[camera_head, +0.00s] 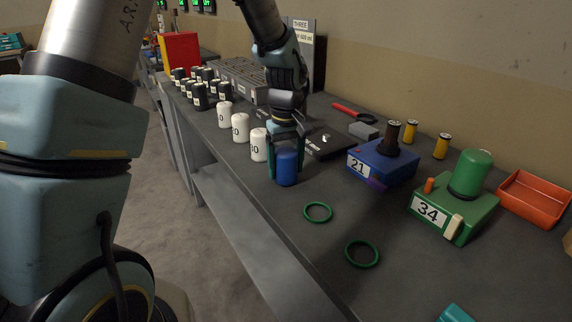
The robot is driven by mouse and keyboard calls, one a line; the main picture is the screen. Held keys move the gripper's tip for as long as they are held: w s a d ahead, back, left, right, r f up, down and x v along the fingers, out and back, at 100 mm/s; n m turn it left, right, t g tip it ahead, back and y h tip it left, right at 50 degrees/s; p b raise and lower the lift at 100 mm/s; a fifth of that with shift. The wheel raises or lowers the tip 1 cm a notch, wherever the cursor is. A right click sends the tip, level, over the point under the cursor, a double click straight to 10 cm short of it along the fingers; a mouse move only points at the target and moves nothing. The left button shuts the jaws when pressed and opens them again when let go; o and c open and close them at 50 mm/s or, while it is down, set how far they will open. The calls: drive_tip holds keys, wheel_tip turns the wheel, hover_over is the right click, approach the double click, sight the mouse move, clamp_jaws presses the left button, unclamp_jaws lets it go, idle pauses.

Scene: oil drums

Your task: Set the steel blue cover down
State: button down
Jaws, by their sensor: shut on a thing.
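The steel blue cover (287,168) is a plain upright blue cylinder near the front edge of the grey bench (330,255). My gripper (285,152) points down from above and is shut on it, with a finger on either side. The cover's lower end is close to the bench top; I cannot tell whether it touches. The fingers and wrist hide part of its top.
White numbered cylinders (240,127) stand left of the cover. A blue box marked 21 (376,172) and a green box marked 34 (440,222) stand to the right. Two green rings (318,204) lie in front. An orange tray (513,205) sits far right.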

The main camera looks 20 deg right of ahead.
drive_tip(key=shift+f, duration=0.1)
drive_tip(key=shift+f, duration=0.15)
unclamp_jaws()
wheel_tip(320, 180, up, 12)
drive_tip(key=shift+r+b, duration=0.25)
drive_tip(key=shift+b, duration=0.7)
drive_tip(key=s+a+f, duration=0.1)
drive_tip(key=a+f, duration=0.2)
drive_tip(key=a, duration=0.7)
drive_tip(key=s+a+f+t, duration=0.1)
drive_tip(key=a+f, duration=0.1)
drive_tip(key=a, duration=0.8)
drive_tip(key=s+a+f+m, duration=0.1)
drive_tip(key=s+a+f, duration=0.1)
drive_tip(key=a, duration=0.8)
drive_tip(key=shift+f+t, duration=0.3)
drive_tip(key=shift+f, duration=0.5)
drive_tip(key=shift+w+a, duration=0.1)
